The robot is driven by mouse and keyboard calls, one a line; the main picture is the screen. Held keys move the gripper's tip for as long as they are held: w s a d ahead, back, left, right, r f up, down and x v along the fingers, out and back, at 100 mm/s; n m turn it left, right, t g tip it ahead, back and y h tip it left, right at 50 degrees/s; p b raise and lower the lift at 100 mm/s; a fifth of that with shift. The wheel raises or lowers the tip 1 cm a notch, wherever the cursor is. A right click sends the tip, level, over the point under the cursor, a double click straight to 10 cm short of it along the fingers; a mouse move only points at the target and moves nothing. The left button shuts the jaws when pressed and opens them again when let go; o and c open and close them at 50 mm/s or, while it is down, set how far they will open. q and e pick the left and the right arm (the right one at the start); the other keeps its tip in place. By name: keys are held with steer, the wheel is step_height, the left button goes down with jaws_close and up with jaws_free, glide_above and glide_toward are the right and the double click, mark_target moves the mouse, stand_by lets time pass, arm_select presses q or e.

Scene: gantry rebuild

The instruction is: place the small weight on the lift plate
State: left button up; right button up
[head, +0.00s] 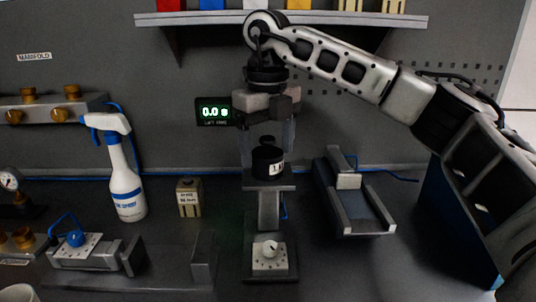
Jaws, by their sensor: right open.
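The small weight (268,162) is a black cylinder with a knob on top and a white label, partly readable. It stands upright and appears to rest on the lift plate (258,186), a flat grey plate on a post in the middle of the head view. My right gripper (268,146) points straight down above the weight. Its two pale fingers are apart, one to each side of the weight's upper part. I cannot tell whether they touch it. My left gripper is not in view.
A timer display (214,112) reads 0.0 s. A dial box (269,256) sits at the lift's base. A grey cradle (364,212) stands right of it. A spray bottle (124,180), a small tan block (189,197) and a clamp fixture (84,250) are left. A shelf (200,18) hangs above.

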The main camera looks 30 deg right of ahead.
mark_target(268, 138)
step_height(268, 138, up, 6)
steer(key=shift+f, duration=0.2)
steer(key=shift+f, duration=0.1)
stand_by(0.4)
